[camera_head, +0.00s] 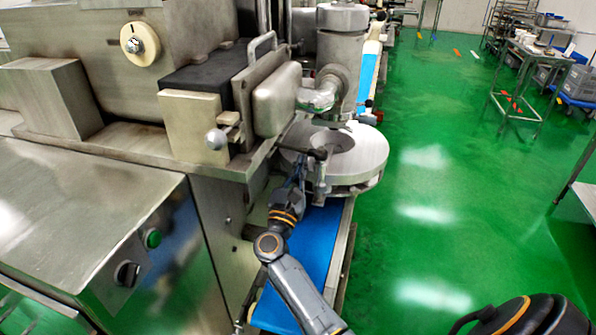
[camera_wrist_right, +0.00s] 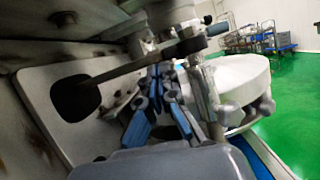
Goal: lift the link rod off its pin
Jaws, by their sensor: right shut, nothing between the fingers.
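The link rod (camera_wrist_right: 125,69) is a thin bar in the right wrist view, running from a dark opening in the machine wall up to a dark end piece (camera_wrist_right: 217,29) at the upper right. In the head view the dark rod (camera_head: 303,149) reaches to a bracket post (camera_head: 321,175) beside the round disc. The pin is too small to tell apart from the rod's end. My right gripper (camera_wrist_right: 163,72) is shut and empty, its fingertips just below the rod; contact cannot be told. It also shows in the head view (camera_head: 297,177), under the rod. My left gripper is not in view.
The round metal disc (camera_head: 362,160) stands right of the gripper, above a blue conveyor belt (camera_head: 312,245). The machine housing (camera_head: 270,100) is close at left and behind. Green floor (camera_head: 430,220) is open at right, with carts (camera_head: 520,80) far back.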

